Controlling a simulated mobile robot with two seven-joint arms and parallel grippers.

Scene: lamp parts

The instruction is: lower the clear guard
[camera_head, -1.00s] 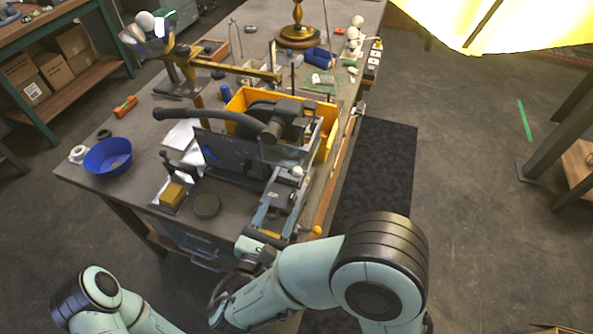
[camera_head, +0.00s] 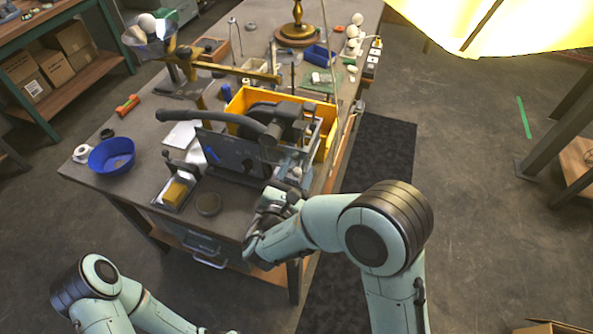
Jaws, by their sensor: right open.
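The bench machine stands near the front of the table, with a dark grey panel (camera_head: 232,152) and a thick black curved handle (camera_head: 215,118). A see-through piece that looks like the clear guard (camera_head: 296,160) shows faintly at the machine's right end; its edges and tilt are hard to make out. My right gripper (camera_head: 280,194) is at the machine's front right, just below that piece, and is open. Whether it touches anything cannot be told.
A yellow bin (camera_head: 240,102) stands right behind the machine. A brass lamp stand (camera_head: 298,30) is farther back. A dark floor mat (camera_head: 378,155) lies right of the table.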

